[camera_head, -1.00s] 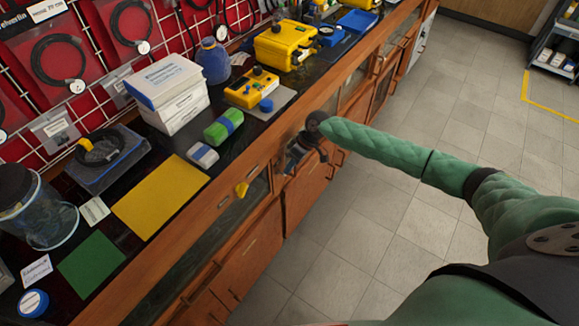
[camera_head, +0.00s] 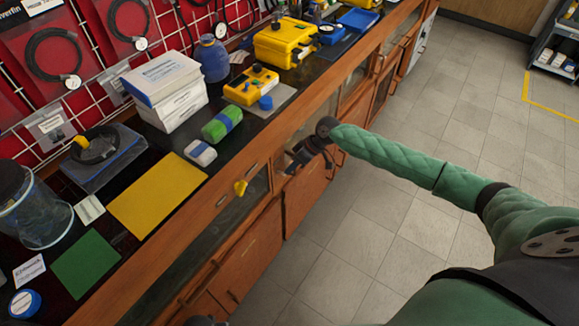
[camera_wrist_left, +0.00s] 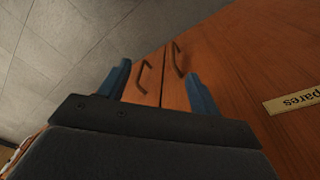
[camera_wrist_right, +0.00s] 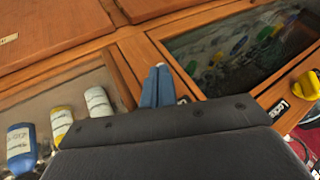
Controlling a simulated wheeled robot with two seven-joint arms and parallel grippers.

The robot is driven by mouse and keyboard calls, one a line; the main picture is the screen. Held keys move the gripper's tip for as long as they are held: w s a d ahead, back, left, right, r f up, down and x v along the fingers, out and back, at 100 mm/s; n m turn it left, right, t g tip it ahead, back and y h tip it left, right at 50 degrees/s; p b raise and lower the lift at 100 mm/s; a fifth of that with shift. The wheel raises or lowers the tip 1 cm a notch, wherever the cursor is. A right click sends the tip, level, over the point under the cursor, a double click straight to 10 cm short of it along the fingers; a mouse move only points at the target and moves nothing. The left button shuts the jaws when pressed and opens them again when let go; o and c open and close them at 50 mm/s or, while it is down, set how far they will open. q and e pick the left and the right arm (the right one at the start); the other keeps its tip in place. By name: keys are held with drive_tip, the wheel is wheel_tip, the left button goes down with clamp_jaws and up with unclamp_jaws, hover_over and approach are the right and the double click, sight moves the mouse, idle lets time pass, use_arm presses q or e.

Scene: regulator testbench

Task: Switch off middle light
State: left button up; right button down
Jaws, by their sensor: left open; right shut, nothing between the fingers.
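No light or light switch can be made out for certain in any view. My right gripper (camera_head: 290,168) is in front of the wooden bench front, below the worktop edge. In the right wrist view its blue fingers (camera_wrist_right: 158,86) are together and empty, close to the wood frame between two glass panes. A yellow knob-like part (camera_head: 240,187) sits on the bench front, left of the right gripper; a yellow part also shows in the right wrist view (camera_wrist_right: 304,88). My left gripper (camera_wrist_left: 161,88) is open and empty, facing cabinet doors with dark handles.
The bench carries a yellow device (camera_head: 250,87), a yellow case (camera_head: 285,43), stacked white boxes (camera_head: 165,80), a green and blue block (camera_head: 222,124), a yellow mat (camera_head: 157,193) and a green mat (camera_head: 86,263).

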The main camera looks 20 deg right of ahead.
use_arm(q)
wheel_tip(320, 180, up, 21)
drive_tip(key=b, duration=0.4)
drive_tip(key=shift+s+d, duration=0.25)
drive_tip(key=shift+s, duration=0.15)
use_arm(e)
drive_tip(key=shift+s+d+f+n+t+y, duration=0.1)
drive_tip(key=shift+s+f+n+t+y, duration=0.1)
drive_tip(key=shift+f+t+y, duration=0.25)
drive_tip(key=shift+s+d+f+n+t+y, duration=0.1)
drive_tip(key=shift+f+n+t+y, duration=0.15)
drive_tip(key=shift+t+y, duration=0.25)
drive_tip(key=shift+r, duration=0.1)
use_arm(q)
drive_tip(key=shift+r, duration=0.4)
use_arm(e)
drive_tip(key=shift+r, duration=0.7)
